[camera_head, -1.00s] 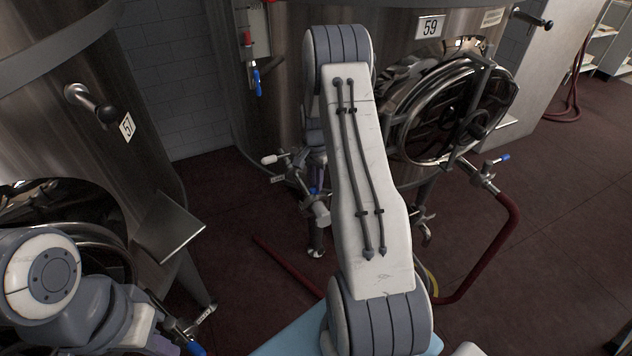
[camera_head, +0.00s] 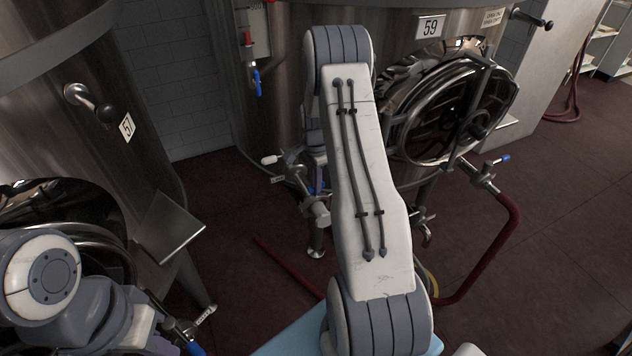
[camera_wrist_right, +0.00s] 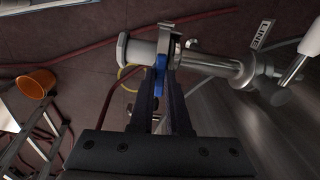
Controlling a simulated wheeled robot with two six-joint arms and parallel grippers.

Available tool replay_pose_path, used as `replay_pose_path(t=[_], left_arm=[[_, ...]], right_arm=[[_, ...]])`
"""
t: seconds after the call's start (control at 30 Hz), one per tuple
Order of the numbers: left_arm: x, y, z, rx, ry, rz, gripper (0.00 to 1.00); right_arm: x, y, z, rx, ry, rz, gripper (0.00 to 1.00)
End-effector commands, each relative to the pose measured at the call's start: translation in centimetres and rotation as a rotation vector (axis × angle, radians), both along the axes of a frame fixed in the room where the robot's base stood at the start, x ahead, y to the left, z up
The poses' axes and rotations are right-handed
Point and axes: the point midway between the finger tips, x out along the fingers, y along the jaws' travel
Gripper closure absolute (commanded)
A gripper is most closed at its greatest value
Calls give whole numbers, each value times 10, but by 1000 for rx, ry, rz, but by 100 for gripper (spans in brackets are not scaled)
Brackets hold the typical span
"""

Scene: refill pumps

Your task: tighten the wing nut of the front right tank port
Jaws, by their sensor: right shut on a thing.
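The blue wing nut (camera_wrist_right: 159,62) sits on the metal clamp (camera_wrist_right: 165,42) around the port joint in the right wrist view. My right gripper (camera_wrist_right: 161,82) is shut on the wing nut, with one dark finger on each side of it. In the head view the port pipe (camera_head: 318,212) shows low in front of tank 59 (camera_head: 285,100). My right gripper (camera_head: 316,180) is there, partly hidden by my own white arm, and the wing nut is hard to make out. My left arm shows at the lower left, but its fingers cannot be made out.
A white-handled valve (camera_head: 270,160) stands beside the port. A "LINE" tag (camera_wrist_right: 263,34) hangs close by. A second port with a blue handle (camera_head: 504,157) and red hose (camera_head: 510,225) is to the right. An orange bucket (camera_wrist_right: 37,83) stands on the floor. Tank 57 (camera_head: 150,150) is at the left.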

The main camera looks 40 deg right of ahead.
Motion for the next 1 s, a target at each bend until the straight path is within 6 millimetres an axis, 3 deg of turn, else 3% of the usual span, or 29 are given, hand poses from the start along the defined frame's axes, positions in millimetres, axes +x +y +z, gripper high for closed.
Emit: replay_pose_path(t=[0.2,0.23,0.3,0.67,0.77,1.0], left_arm=[[0,0,0,0,0,0,100],[0,0,0,0,0,0,100],[0,0,0,0,0,0,100],[0,0,-1,0,0,0,100],[0,0,-3,0,0,0,100],[0,0,-9,0,0,0,100]], right_arm=[[2,-1,2,-4,-5,1,100],[2,-1,2,-4,-5,1,78],[2,-1,2,-3,-6,1,55],[1,0,4,-1,-3,2,55],[2,-1,14,-3,-5,2,55],[2,0,61,-4,-7,2,55]])
